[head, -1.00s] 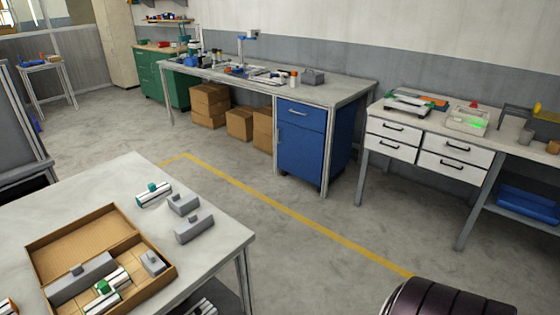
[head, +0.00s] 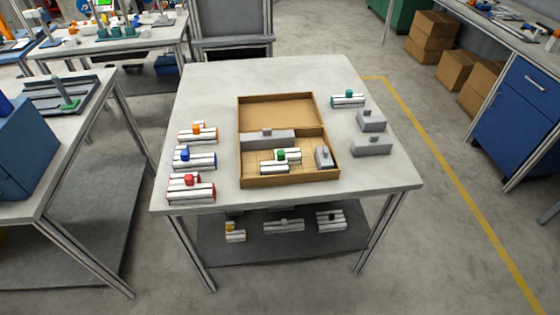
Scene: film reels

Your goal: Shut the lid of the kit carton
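The kit carton (head: 291,182) is a brown cardboard box in the middle of the light grey table (head: 225,83). Its lid (head: 277,109) is open and leans back on the far side. Inside the carton are a long grey block (head: 267,140), a white part with a green knob (head: 281,160) and a small grey block (head: 323,157). Neither of my grippers shows in the head view.
White parts with orange (head: 197,133), blue (head: 194,158) and red (head: 190,188) knobs lie left of the carton. A green-ended part (head: 348,100) and grey blocks (head: 371,146) lie right. A lower shelf (head: 280,243) holds more parts. Open floor lies right.

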